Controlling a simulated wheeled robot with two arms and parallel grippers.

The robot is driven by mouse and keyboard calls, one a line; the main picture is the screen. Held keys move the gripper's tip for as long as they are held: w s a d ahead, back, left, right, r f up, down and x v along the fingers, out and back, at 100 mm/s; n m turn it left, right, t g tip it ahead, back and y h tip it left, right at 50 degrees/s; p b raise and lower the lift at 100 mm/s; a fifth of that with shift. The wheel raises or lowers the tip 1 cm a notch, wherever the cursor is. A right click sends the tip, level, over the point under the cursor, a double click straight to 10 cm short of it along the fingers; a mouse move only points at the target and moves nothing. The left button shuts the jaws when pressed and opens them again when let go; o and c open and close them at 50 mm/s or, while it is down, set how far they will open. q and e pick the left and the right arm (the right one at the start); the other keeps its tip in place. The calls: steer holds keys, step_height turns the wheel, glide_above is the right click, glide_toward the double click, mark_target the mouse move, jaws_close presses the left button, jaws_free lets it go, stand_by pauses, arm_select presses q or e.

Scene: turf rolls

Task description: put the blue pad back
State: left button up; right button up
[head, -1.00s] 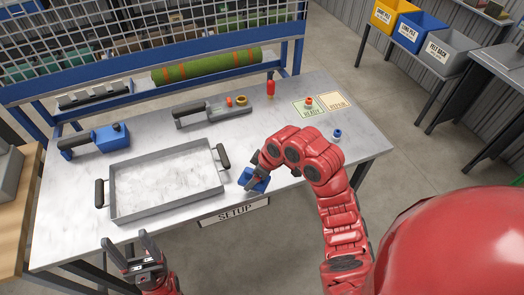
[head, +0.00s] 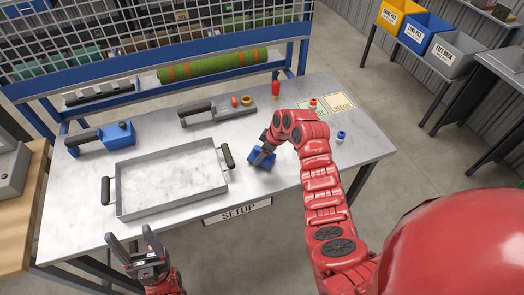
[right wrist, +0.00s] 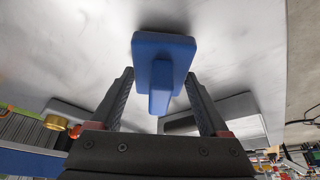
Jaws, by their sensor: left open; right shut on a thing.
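The blue pad (head: 261,159) is at my right gripper, just right of the grey tray's handle in the head view. In the right wrist view the pad (right wrist: 164,48) shows as a flat blue block with a blue grip between the fingers. My right gripper (right wrist: 160,78) is shut on that grip; its fingertips (head: 266,150) are partly hidden by the arm in the head view. I cannot tell whether the pad touches the table. My left gripper (head: 132,240) is open and empty in front of the table's near edge.
The grey tray (head: 172,209) sits on the table (head: 290,185). Behind are a blue tool (head: 115,135), a grey trowel-like tool (head: 215,114), a red bottle (head: 276,91) and a green roll (head: 214,67). Green and tan cards (head: 340,103) and a small blue item (head: 341,136) are at right.

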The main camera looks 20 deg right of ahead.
steer(key=shift+f, duration=0.3)
steer(key=o, duration=1)
steer(key=shift+f+b, duration=0.1)
steer(key=shift+b, duration=0.2)
steer(key=o, duration=0.3)
